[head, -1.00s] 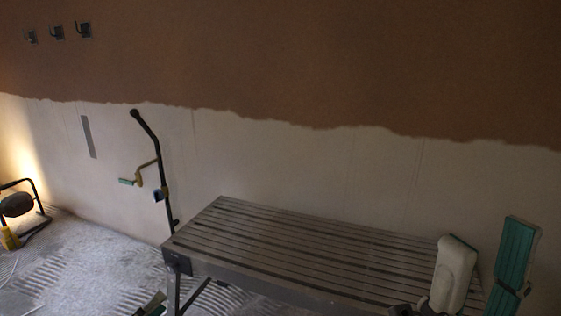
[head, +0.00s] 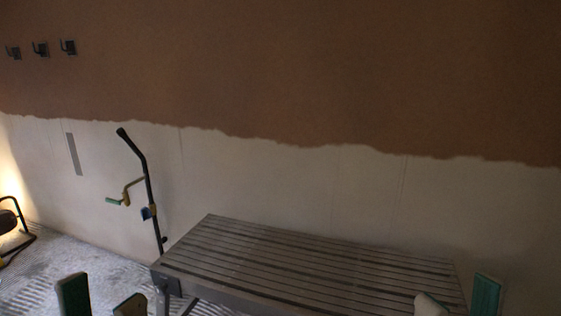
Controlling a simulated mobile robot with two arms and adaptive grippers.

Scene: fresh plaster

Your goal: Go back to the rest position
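My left gripper (head: 102,304) shows at the bottom left edge. Its two fingertips, with green pads, stand apart with nothing between them. My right gripper (head: 459,304) shows at the bottom right edge, in front of the right end of the slatted bench. Its pale finger and green-padded finger are also apart, with no object seen between them. Only the upper ends of the fingers are in view; the rest of both grippers and the arms is cut off below the frame.
A slatted metal work platform (head: 300,258) stands in front of the part-plastered wall (head: 300,180). A black pole (head: 146,180) with a yellow crank-like part leans there. Hooks (head: 40,49) are on the wall. A lamp (head: 8,222) stands far left on the dusty floor (head: 50,265).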

